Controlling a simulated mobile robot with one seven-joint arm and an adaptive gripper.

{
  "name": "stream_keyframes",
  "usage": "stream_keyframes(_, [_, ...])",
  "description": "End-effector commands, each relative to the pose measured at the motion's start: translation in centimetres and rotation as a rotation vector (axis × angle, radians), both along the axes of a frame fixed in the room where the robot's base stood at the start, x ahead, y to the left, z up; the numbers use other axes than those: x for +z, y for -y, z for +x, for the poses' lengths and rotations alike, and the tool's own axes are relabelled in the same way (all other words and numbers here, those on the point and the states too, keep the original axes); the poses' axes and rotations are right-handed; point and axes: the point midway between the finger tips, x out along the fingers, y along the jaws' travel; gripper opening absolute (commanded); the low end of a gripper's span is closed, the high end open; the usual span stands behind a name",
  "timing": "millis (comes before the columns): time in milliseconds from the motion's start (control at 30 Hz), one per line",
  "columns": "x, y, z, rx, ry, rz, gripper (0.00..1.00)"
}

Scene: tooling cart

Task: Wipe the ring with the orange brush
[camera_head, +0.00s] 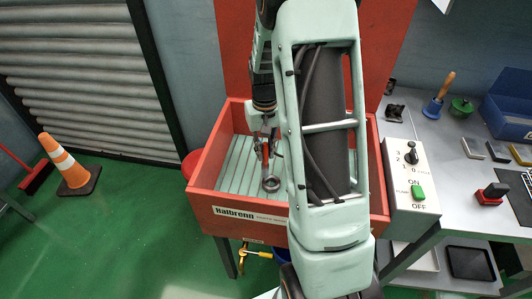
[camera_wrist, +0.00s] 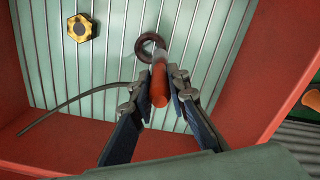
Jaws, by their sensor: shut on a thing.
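The orange brush (camera_wrist: 160,88) is held between the two fingers of my gripper (camera_wrist: 157,91) in the wrist view. Its orange end faces the camera and its far end points down toward the tub floor. The dark metal ring (camera_wrist: 142,47) lies on the ribbed floor just beyond the brush. The brush's far end overlaps the ring in this view; whether they touch I cannot tell. In the head view, my gripper (camera_head: 266,139) is low inside the tub above the ring (camera_head: 271,189), with my arm covering much of the tub's right side.
The red tub (camera_head: 232,215) has raised walls around my gripper. A yellow nut-like part (camera_wrist: 82,27) lies on the floor at upper left in the wrist view. A thin grey hose (camera_wrist: 75,101) curves left of my gripper. A pump switch box (camera_head: 411,175) stands right of the tub.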

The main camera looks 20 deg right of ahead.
Motion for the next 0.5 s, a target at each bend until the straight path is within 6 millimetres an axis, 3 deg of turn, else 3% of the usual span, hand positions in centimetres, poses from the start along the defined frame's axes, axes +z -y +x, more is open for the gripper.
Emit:
stream_keyframes(300, [3.3,-0.3,0.4,0.002,0.003,0.000,0.00])
stream_keyframes(500, [4.4,-0.4,0.5,0.002,0.002,0.000,0.00])
